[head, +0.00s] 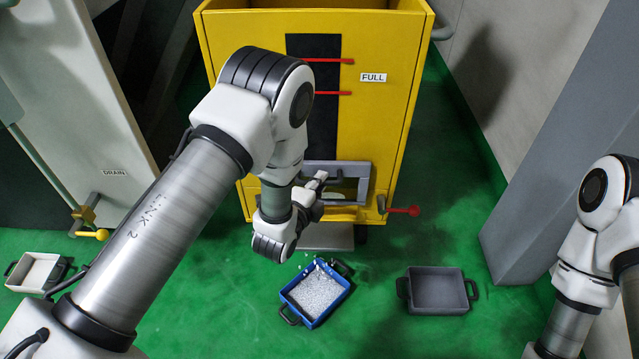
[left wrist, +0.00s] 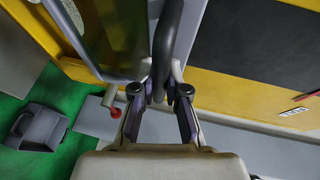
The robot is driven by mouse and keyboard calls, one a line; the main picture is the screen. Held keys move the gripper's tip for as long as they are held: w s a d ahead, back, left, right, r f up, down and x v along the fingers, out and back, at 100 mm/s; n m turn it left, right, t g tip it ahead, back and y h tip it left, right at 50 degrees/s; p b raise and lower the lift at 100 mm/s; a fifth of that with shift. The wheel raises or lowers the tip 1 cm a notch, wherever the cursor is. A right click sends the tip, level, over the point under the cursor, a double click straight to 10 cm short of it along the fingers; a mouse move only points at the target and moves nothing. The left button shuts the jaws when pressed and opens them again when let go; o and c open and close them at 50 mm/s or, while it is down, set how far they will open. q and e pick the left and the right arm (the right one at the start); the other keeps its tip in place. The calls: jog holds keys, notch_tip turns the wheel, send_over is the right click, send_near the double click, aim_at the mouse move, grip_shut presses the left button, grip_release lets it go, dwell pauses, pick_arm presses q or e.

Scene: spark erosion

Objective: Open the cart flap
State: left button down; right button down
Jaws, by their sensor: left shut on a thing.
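The yellow cart (head: 375,125) stands at the top middle of the head view. Its flap (head: 362,185), a grey frame low on the front, is partly hidden behind my left gripper (head: 317,186). A pale yellowish area shows inside the frame; I cannot tell how far the flap is swung. In the left wrist view my left gripper (left wrist: 161,90) is shut on a dark bar handle (left wrist: 176,42) beside a grey panel. A red-knobbed lever (head: 405,210) sticks out right of the flap; its knob also shows in the left wrist view (left wrist: 115,112). My right gripper is out of view.
A blue tray (head: 290,303) of white granules lies on the green floor before the cart, with spilled bits at its rim. An empty grey tray (head: 437,290) lies right of it. A pale tray (head: 35,272) and a yellow-handled drain valve (head: 90,233) are at left.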

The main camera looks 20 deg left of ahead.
pick_arm(q)
jog(key=c, duration=1.2)
grip_release()
jog(key=shift+f, duration=0.1)
jog(key=v, duration=1.2)
